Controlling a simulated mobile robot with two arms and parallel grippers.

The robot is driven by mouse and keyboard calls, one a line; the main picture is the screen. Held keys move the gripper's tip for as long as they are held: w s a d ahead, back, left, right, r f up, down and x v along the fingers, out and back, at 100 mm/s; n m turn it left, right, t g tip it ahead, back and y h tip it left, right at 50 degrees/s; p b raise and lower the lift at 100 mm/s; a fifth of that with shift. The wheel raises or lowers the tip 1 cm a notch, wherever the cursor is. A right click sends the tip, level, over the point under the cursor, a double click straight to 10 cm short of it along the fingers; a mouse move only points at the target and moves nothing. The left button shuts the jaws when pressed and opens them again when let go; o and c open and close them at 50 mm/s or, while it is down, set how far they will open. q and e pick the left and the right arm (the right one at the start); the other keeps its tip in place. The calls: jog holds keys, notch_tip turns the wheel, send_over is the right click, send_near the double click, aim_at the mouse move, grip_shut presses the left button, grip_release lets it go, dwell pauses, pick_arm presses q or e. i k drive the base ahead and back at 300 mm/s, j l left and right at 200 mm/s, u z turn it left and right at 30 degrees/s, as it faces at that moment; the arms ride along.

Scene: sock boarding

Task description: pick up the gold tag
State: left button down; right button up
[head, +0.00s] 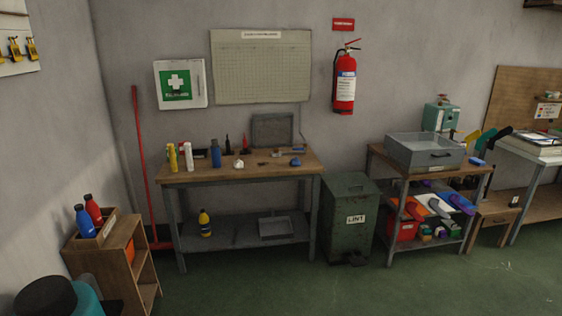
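I cannot make out a gold tag for certain in the head view. Several small yellow and black items (15,48) hang on a white board (18,66) at the upper left; they are too small to tell whether one is a tag. Small items lie on the wooden workbench (188,178), among them a white lump (239,163), a blue bottle (215,154) and a small blue piece (295,162). Neither of my grippers is in view.
A green lidded bin (346,215) stands between the workbench and a shelf unit with a grey metal box (424,151) on top. A low wooden shelf (144,265) stands at the left front. A red pole (142,160) leans on the wall. Green floor (300,285) in front is clear.

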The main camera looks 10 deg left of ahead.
aim_at(33, 52)
jog(key=i+l+z, duration=0.2)
jog(key=i+z, duration=0.65)
jog(key=i+u, duration=0.2)
jog(key=i, duration=0.4)
jog(key=i+l+u, duration=0.15)
jog(key=i, duration=0.4)
jog(key=i+l+u, duration=0.2)
jog(key=i, duration=0.4)
jog(key=i+j+u, duration=0.2)
jog(key=u, duration=0.25)
jog(key=i+j+u, duration=0.1)
jog(key=i+u, duration=0.25)
jog(key=u, duration=0.15)
jog(key=i+u, duration=0.3)
jog(key=u, duration=0.15)
jog(key=i+u, duration=0.3)
jog(key=u, duration=0.15)
jog(key=i+l+u, duration=0.25)
jog(key=u, duration=0.25)
